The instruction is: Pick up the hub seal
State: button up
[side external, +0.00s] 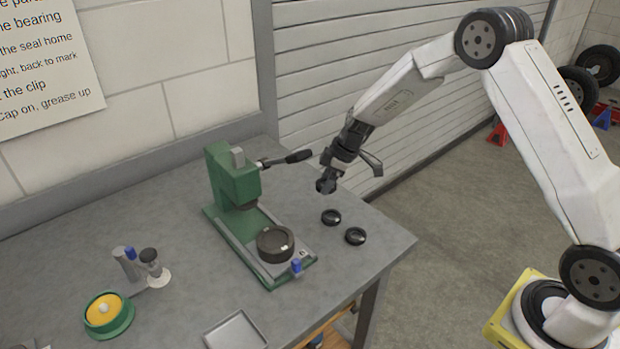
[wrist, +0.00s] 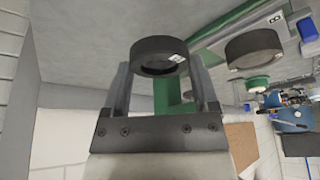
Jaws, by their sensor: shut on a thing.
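My gripper (side external: 327,178) is raised above the bench, to the right of the green press. In the wrist view, its two fingers are shut on a black ring, the hub seal (wrist: 160,49), with a small white mark on its rim. The ring sits between the fingertips, clear of the bench. From the side it is a small dark shape (side external: 326,187) at the gripper's tip, mostly merged with the fingers. Two similar black rings, one nearer the press (side external: 331,217) and one nearer the bench edge (side external: 355,236), lie on the bench below.
The green press (side external: 232,181) has a black handle reaching toward my gripper. A dark round hub (side external: 275,243) sits on its base plate. A green dish (side external: 108,315), a small stand (side external: 152,270) and a grey tray (side external: 236,331) are farther left and front.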

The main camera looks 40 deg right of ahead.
jog(key=s+r, duration=0.3)
jog(key=s, duration=0.5)
jog(key=shift+a+r, duration=0.15)
jog(key=shift+r, duration=0.1)
jog(key=shift+r, duration=0.15)
dwell(0.4)
jog(key=shift+r, duration=1)
jog(key=shift+w+a+f+m+t+h, duration=0.15)
jog(key=shift+w+a+f+m+h, duration=0.5)
jog(key=shift+a, duration=2.4)
jog(key=shift+w+a+f+m+t+h, duration=0.2)
jog(key=shift+w+a+m, duration=0.95)
jog(key=shift+a, duration=1.9)
jog(key=shift+w+a+f+m+t+h, duration=0.2)
jog(key=shift+w+a+f+m, duration=0.3)
jog(key=shift+a+m, duration=1.7)
jog(key=shift+a+f+n, duration=0.15)
jog(key=shift+a+n, duration=0.65)
jog(key=shift+n, duration=0.1)
